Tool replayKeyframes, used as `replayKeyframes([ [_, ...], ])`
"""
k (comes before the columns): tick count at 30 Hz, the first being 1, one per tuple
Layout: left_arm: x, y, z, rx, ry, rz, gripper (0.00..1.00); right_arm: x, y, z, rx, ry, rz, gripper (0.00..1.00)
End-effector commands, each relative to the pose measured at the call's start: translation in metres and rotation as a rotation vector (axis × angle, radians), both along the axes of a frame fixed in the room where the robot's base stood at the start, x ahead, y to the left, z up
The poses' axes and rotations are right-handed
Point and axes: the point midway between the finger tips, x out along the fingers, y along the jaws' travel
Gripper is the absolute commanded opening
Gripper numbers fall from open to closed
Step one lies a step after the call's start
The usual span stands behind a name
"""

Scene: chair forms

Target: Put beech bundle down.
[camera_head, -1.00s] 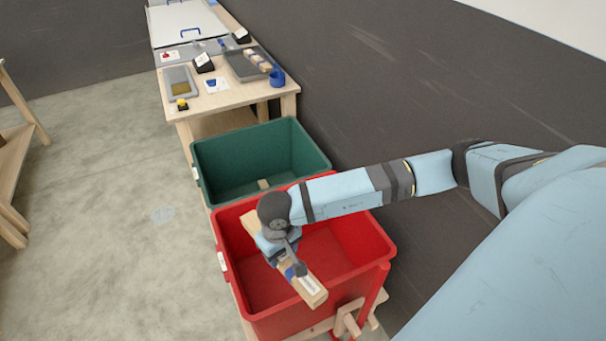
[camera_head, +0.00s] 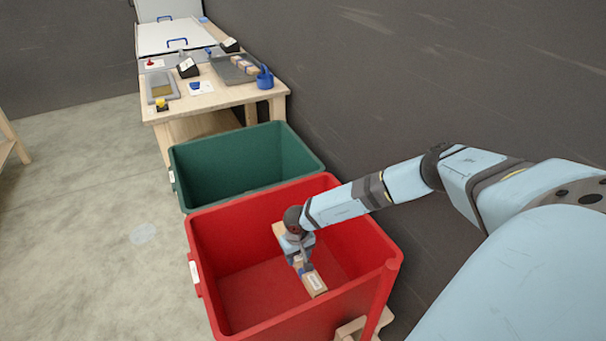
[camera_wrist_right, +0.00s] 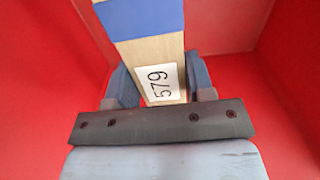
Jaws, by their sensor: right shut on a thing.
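The beech bundle (camera_head: 312,281) is a light wooden piece with a blue band and a white label. My right gripper (camera_head: 300,258) is shut on it and holds it inside the red bin (camera_head: 340,308), below the rim. Whether the bundle touches the bin floor, I cannot tell. My left gripper is not in view.
A green bin (camera_head: 235,165) stands just behind the red bin. A wooden table (camera_head: 225,95) beyond it carries a grey tray (camera_head: 235,68), a blue cup (camera_head: 265,78) and small items. A dark wall runs along the right. Open floor (camera_head: 90,240) lies to the left.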

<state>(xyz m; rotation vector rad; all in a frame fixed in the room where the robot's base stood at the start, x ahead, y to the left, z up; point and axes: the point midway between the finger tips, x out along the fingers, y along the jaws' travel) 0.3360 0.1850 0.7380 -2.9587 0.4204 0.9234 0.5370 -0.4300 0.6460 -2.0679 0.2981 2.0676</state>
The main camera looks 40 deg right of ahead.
Motion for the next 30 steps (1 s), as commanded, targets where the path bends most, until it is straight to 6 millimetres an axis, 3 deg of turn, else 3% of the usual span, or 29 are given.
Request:
replayKeyframes([
  [3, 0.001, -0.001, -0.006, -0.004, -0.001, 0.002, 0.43, 0.000, -0.016, -0.016, 0.000, -0.001, -0.017, 0.10],
  [8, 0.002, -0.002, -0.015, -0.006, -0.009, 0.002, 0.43, -0.001, -0.022, -0.036, 0.001, 0.000, -0.021, 0.10],
  [14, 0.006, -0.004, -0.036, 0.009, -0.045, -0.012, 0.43, -0.001, -0.022, -0.090, 0.000, -0.001, -0.022, 0.10],
  [24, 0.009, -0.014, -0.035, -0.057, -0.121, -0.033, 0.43, -0.001, -0.021, -0.167, 0.000, -0.001, -0.022, 0.10],
  [30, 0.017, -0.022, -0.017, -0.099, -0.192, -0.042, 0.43, -0.001, -0.021, -0.178, -0.001, -0.002, -0.022, 0.10],
])
